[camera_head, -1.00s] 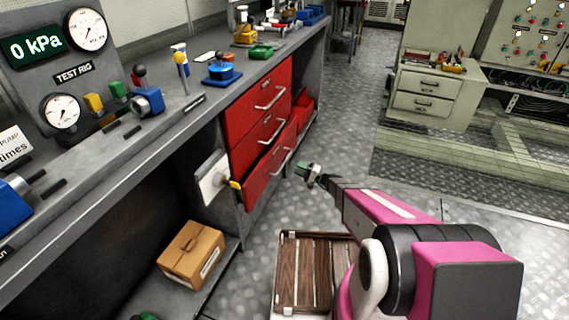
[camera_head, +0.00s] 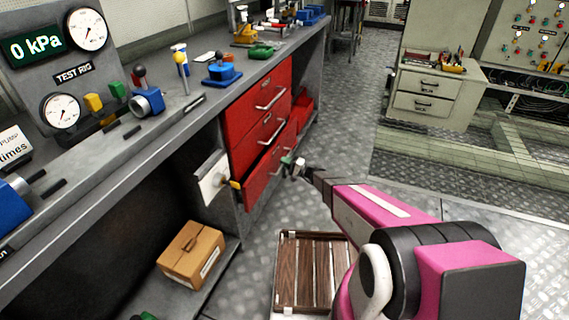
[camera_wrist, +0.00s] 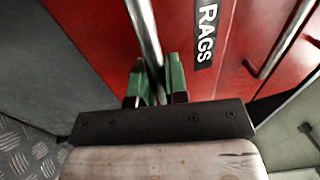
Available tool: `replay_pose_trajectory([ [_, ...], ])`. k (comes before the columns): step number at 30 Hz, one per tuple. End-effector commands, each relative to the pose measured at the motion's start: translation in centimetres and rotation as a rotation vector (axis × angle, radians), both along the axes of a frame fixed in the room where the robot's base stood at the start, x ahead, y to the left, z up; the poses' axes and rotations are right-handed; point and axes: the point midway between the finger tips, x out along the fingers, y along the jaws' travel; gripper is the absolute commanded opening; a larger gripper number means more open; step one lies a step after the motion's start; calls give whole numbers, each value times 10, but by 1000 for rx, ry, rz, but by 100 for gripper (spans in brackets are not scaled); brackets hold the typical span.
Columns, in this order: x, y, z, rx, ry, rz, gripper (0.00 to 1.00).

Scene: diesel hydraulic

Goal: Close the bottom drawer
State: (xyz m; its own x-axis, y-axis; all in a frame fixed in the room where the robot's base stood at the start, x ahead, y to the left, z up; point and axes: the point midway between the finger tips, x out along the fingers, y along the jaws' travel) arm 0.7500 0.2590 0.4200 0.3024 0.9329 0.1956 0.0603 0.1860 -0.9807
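The bottom drawer (camera_head: 259,184) is the lowest of three red drawers under the grey workbench. It stands partly pulled out, with a dark gap above its front. My gripper (camera_head: 292,164) is at its right part, by the silver handle (camera_head: 282,156). In the wrist view, the green fingers of my gripper (camera_wrist: 156,82) are close to a red drawer front (camera_wrist: 95,35). The silver handle bar (camera_wrist: 146,35) runs down between them, with one finger on each side. I cannot tell whether the fingers press on the bar. A "RAGS" label (camera_wrist: 207,35) is beside the bar.
The two upper red drawers (camera_head: 258,112) look shut. A white panel with a yellow part (camera_head: 213,178) sits left of the drawers. A cardboard box (camera_head: 192,253) lies on the low shelf. A slatted wooden tray (camera_head: 306,272) is below my arm. The floor to the right is clear.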

Motion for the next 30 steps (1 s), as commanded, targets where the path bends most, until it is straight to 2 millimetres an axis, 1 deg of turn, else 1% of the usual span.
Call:
replay_pose_trajectory([
  [5,0,0,0,-1,0,0,0],
  [8,2,4,-1,-1,0,1,0],
  [16,13,39,0,0,-1,3,0],
  [24,14,41,0,-1,0,1,0],
  [25,14,41,0,-1,0,1,18],
  [27,14,41,0,-1,0,1,38],
  [30,14,41,0,-1,0,1,38],
])
